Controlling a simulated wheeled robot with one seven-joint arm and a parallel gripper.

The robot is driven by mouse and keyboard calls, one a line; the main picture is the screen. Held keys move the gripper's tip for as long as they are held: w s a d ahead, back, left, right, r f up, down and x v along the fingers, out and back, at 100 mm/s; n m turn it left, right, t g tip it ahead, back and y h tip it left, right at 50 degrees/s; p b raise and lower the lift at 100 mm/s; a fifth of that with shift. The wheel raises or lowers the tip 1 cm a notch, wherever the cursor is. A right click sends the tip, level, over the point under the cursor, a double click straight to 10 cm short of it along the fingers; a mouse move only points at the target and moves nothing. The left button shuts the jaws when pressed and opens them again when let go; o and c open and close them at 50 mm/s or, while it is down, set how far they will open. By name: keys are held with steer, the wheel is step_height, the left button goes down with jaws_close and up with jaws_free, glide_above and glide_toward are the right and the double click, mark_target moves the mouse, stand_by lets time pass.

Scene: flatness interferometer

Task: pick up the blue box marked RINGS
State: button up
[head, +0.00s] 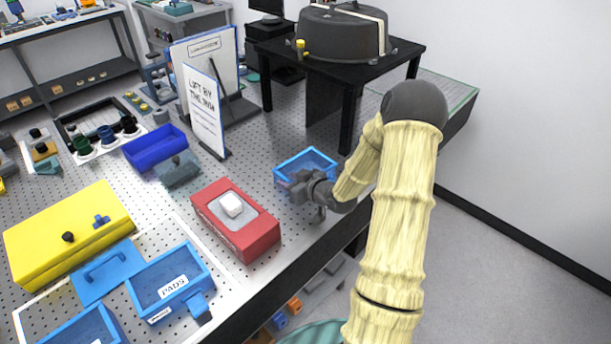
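A small open-topped light-blue box (318,157) stands on the perforated bench top, right of centre. No RINGS label can be read on it; its front side is partly hidden by my gripper. My dark grey gripper (298,188) is at the front wall of this box, overlapping it in the picture. I cannot tell whether the fingers touch or clasp the wall. A similar blue box (160,277) marked PADS is at the lower left. Another blue box (88,330) is cut off by the bottom edge, with no readable mark.
A red box (250,238) with a white block (231,205) on top lies left of my gripper. A sign (205,112) reading "LIFT BY THE RIM" stands behind. A black table (405,54) bears a grey domed instrument. A dark-blue tray (155,148) and yellow case (70,232) are left.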

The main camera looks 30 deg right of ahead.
jaws_close()
steer(key=shift+r, duration=0.15)
step_height(320, 180, up, 10)
stand_by(0.5)
stand_by(0.4)
